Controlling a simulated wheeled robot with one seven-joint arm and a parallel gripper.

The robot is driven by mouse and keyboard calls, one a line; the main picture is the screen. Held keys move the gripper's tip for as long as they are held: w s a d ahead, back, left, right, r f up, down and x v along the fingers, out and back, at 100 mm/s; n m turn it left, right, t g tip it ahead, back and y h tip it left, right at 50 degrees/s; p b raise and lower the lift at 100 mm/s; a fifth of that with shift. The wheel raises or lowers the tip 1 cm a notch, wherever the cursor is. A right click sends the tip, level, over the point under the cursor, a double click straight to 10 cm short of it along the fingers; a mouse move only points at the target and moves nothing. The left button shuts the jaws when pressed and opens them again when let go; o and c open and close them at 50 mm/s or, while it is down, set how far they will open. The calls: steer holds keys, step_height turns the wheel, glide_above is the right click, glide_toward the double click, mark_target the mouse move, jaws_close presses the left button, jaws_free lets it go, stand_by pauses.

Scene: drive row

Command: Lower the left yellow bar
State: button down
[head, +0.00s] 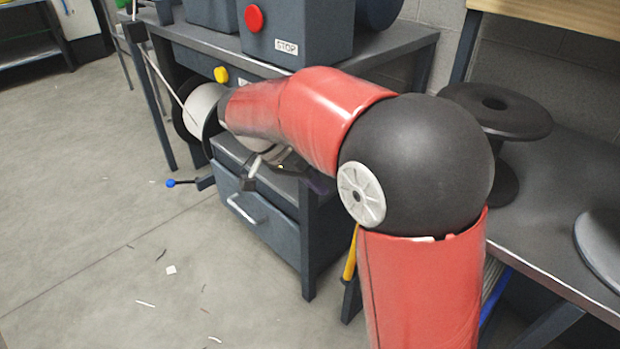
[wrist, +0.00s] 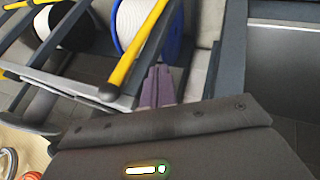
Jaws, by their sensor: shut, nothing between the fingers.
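In the wrist view, a yellow bar (wrist: 138,45) with a dark end knob slants across a spool rack, in front of a blue-flanged spool. A second yellow bar (wrist: 22,5) shows at the upper left edge. I cannot tell which of them is the left one. My gripper (wrist: 158,73) is shut and empty, its purple fingers just right of the nearer bar's lower part; I cannot tell if they touch it. In the head view my arm hides most of the gripper, and part of a yellow bar (head: 350,254) shows below my arm.
A dark bench (head: 575,225) with a black spool (head: 495,110) stands at the right. A drawer cabinet (head: 255,205) and a machine with a red stop button (head: 255,18) are behind my arm. The floor at the left is open, with small scraps (head: 171,270).

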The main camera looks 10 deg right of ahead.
steer(key=s+d+f, duration=0.3)
steer(key=d+f, duration=0.1)
steer(key=d, duration=0.2)
steer(key=shift+b, duration=0.4)
steer(key=shift+f, duration=0.15)
